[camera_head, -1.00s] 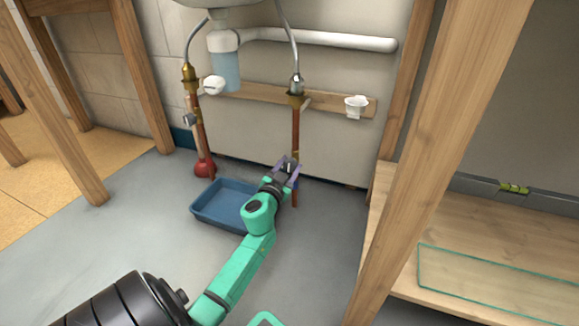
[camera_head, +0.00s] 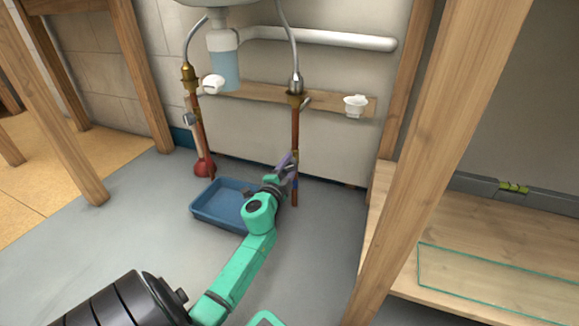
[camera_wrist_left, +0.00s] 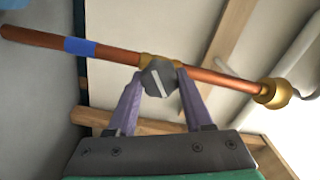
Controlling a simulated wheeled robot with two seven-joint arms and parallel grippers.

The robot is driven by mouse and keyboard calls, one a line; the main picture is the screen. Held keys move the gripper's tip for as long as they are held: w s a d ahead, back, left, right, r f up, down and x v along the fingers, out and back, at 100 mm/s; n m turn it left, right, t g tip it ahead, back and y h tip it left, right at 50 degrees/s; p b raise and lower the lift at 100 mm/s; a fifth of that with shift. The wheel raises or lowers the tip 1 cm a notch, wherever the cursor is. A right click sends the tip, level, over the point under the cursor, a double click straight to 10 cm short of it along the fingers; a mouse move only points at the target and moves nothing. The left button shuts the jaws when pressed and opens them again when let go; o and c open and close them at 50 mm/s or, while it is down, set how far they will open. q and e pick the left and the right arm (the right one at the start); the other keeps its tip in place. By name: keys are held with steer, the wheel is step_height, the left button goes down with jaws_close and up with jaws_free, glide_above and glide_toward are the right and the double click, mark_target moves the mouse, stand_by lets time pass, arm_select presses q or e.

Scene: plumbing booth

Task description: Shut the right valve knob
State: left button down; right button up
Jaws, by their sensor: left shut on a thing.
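The right copper pipe (camera_head: 296,130) runs down the wall under the sink. In the left wrist view, the right valve knob (camera_wrist_left: 158,79) is grey with a pale raised line slanting across the pipe, on a brass fitting (camera_wrist_left: 178,65). My left gripper (camera_head: 290,161) is at the lower part of this pipe. In the left wrist view its two purple fingers (camera_wrist_left: 155,82) are shut on the knob, one on each side. The knob is hidden by the gripper in the head view. My right gripper is not in view.
A blue tray (camera_head: 195,209) lies on the floor beside my left forearm. A wooden post (camera_head: 440,150) and a low shelf (camera_head: 390,250) bound the right side.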

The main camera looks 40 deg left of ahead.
arm_select(q)
steer(key=m, duration=0.6)
steer(key=shift+f+m, duration=0.15)
steer(key=shift+m, duration=0.25)
stand_by(0.3)
steer(key=shift+c, duration=1.5)
jaws_free()
steer(key=shift+s, duration=0.1)
